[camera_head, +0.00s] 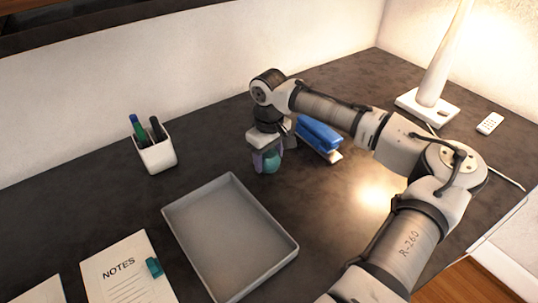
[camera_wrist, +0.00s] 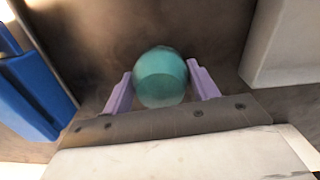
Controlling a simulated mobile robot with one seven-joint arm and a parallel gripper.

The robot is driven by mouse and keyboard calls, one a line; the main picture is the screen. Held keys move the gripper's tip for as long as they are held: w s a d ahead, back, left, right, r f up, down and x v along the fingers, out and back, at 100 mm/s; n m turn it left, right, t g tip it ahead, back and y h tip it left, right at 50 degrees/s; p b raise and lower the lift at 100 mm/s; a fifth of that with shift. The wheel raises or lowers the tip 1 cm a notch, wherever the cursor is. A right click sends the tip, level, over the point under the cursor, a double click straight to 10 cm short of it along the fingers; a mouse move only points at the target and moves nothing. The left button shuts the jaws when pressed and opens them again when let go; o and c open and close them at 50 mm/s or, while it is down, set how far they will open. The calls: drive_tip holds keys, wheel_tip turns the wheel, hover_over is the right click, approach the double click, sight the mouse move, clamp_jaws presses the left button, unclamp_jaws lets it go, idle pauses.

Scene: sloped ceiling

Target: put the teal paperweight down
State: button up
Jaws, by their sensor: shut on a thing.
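The teal paperweight (camera_wrist: 160,78) is a rounded, glossy piece between the two lilac fingers of my gripper (camera_wrist: 161,88) in the wrist view. My gripper (camera_head: 266,160) is shut on it. In the head view the paperweight (camera_head: 271,162) shows low between the fingers, close to the dark desk top. I cannot tell whether its underside touches the desk. Part of it is hidden by a finger in the head view.
A grey tray (camera_head: 183,207) lies in front of my gripper. A blue stapler (camera_head: 318,134) is close on the right. A white pen cup (camera_head: 157,154) stands left, a notepad (camera_head: 122,278) front left, a lamp base (camera_head: 427,108) and remote (camera_head: 489,123) back right. Desk between cup and gripper is clear.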

sight(269, 151)
drive_tip(key=o, duration=1.3)
drive_tip(key=shift+f, duration=0.1)
drive_tip(key=shift+c, duration=0.2)
wheel_tip(269, 151, up, 12)
drive_tip(key=b, duration=0.1)
